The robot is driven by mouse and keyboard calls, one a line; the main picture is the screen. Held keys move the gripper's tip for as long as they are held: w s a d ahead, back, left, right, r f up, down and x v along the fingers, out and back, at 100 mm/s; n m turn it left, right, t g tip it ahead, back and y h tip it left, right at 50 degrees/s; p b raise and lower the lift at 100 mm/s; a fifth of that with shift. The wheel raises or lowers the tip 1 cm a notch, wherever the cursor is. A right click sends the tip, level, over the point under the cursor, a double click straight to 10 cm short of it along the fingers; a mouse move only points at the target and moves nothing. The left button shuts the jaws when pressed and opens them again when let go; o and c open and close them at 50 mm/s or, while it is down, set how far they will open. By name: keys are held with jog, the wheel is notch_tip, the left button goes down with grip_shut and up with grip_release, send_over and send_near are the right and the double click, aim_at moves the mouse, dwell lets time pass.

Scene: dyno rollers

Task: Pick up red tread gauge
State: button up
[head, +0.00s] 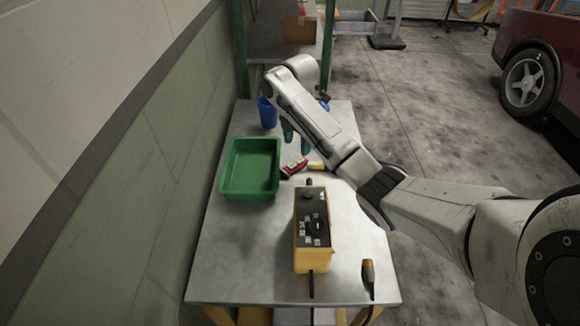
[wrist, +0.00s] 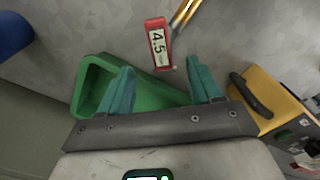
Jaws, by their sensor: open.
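The red tread gauge (head: 293,167) lies on the metal table just right of the green bin. In the wrist view the gauge (wrist: 159,45) shows a white label reading 4.5 and lies ahead of my fingertips, roughly between their lines. My gripper (head: 296,141) is above the table behind the gauge, partly hidden by my arm in the head view. In the wrist view its two teal fingers (wrist: 160,75) are spread apart with nothing between them. The gauge is apart from both fingers.
A green bin (head: 231,193) sits left of the gauge, partly under my left finger in the wrist view. A yellow control box (head: 312,262) stands in front. A blue cup (head: 267,112) stands behind. A brass-coloured tool (wrist: 184,14) lies close to the gauge. The table's front left is clear.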

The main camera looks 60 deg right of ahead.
aim_at(295, 164)
notch_tip(295, 164, down, 3)
jog(key=shift+r+p, duration=0.15)
jog(key=shift+p, duration=0.15)
jog(key=shift+w+a+f+p, duration=0.15)
jog(key=shift+f+p, duration=0.1)
jog(key=shift+f, duration=1.1)
jog(key=shift+s+a+f+p, duration=0.15)
jog(key=shift+f+p, duration=0.1)
jog(key=shift+f, duration=1.05)
jog(key=shift+w, duration=0.1)
jog(key=shift+c, duration=0.3)
grip_shut()
jog(key=shift+r, duration=0.1)
